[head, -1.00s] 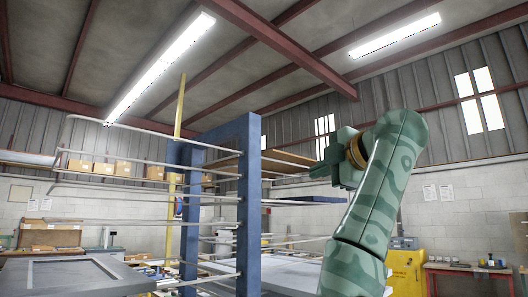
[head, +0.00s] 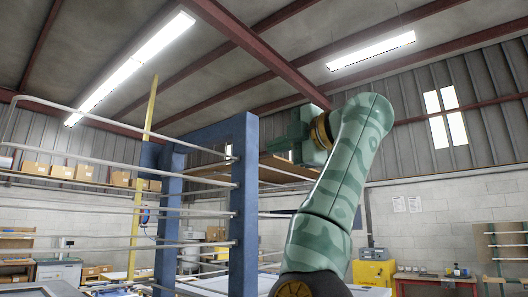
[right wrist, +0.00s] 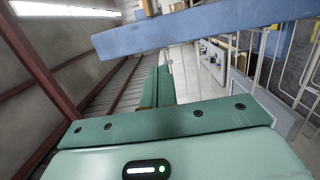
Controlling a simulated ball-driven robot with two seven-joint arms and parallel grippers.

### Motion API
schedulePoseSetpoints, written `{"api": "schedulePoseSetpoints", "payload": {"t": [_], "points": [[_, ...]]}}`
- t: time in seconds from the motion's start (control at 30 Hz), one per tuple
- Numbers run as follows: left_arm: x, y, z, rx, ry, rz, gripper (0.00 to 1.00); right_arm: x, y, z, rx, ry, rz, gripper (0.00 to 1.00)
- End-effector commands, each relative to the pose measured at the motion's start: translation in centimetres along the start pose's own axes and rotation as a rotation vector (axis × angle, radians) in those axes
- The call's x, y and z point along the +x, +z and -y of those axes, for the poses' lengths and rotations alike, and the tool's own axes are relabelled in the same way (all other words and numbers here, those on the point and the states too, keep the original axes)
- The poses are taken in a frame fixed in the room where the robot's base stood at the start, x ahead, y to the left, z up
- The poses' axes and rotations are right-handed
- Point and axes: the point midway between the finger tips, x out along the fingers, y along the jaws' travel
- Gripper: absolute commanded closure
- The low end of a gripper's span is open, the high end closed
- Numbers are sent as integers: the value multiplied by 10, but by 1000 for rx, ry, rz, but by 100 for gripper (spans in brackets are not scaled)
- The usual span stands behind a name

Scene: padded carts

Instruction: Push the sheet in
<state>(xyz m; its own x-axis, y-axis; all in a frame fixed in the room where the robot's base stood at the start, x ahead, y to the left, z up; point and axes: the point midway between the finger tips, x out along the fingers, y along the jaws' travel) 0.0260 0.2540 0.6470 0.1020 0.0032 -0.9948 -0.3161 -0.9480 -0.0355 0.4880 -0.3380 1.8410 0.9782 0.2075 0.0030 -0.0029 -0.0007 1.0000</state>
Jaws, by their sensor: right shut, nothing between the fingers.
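A brown, flat sheet (head: 288,168) lies high in the blue rack (head: 243,205) and sticks out to the right past the near post. Its upper right part is hidden behind my right gripper. My right gripper (head: 274,146) is shut and empty, its fingers pointing left toward the post, just above the sheet in the head view. I cannot tell whether it touches the sheet. In the right wrist view the closed green fingers (right wrist: 157,86) point away below a blue rack beam (right wrist: 200,28). My left gripper is not in view.
Several pale horizontal bars (head: 110,208) run left from the rack. A yellow post (head: 141,180) stands behind them. A yellow cabinet (head: 373,273) and a red bench (head: 435,278) stand along the back wall at right.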

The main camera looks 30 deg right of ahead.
Motion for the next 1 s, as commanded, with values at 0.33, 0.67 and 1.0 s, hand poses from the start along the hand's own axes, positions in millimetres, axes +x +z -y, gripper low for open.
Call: {"api": "schedulePoseSetpoints", "payload": {"t": [0.33,0.67,1.0], "points": [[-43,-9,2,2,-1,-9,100,68,7,-4,2,-2,2,100],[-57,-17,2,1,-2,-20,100,75,38,-1,0,-1,0,100],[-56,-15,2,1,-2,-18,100,75,40,0,0,-1,1,100]]}}
